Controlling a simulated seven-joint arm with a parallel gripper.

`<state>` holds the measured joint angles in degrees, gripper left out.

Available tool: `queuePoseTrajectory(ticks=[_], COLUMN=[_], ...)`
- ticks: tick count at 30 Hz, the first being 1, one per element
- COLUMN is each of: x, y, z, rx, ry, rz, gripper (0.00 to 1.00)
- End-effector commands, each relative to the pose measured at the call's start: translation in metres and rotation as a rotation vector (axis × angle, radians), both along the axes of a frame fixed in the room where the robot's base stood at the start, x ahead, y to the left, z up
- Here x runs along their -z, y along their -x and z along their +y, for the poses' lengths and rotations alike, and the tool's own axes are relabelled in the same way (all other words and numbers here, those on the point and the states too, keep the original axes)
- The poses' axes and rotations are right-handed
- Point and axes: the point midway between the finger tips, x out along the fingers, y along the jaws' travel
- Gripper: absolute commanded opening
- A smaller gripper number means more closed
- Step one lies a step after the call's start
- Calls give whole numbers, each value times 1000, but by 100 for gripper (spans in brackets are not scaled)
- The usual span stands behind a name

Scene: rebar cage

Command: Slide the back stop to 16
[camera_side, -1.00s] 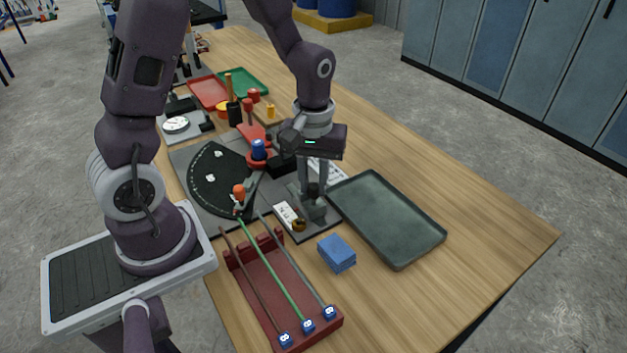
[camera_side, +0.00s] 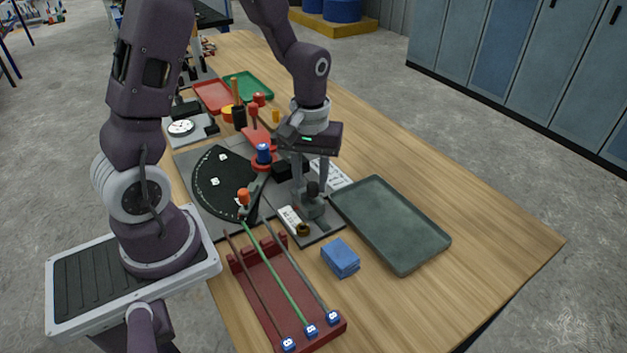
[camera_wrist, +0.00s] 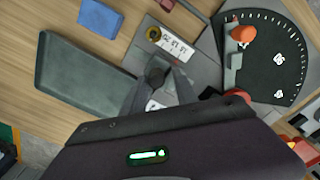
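The back stop (camera_side: 313,207) is a grey block with a dark round knob on top, on the grey base plate beside the tray. In the wrist view, its knob (camera_wrist: 157,75) shows between my fingertips. My gripper (camera_side: 309,186) points down over the stop, fingers apart on either side of the knob; I cannot tell whether they touch it. A white scale card (camera_side: 290,217) lies beside the stop, with a brass knob (camera_side: 303,229) at its near end. Its numbers are too small to read surely, so the stop's reading is unclear. The card also shows in the wrist view (camera_wrist: 173,44).
An empty grey-green tray (camera_side: 425,247) is close on the right. A blue block (camera_side: 340,258) and a red rack (camera_side: 262,275) with rods are in front. An orange-knobbed lever (camera_side: 244,198) over a dark dial plate (camera_side: 212,184) stands left.

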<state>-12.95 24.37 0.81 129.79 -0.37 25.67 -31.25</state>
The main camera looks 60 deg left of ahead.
Motion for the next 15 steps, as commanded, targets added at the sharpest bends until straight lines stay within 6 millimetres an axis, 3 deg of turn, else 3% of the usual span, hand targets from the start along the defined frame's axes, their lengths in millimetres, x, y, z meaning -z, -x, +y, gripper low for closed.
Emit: queuePoseTrajectory(ticks=[10, 15], x=[-1, -31], y=[0, -1], z=[-2, -2], rx=[4, 4], ry=[2, 1], rz=[1, -6], gripper=[45, 45])
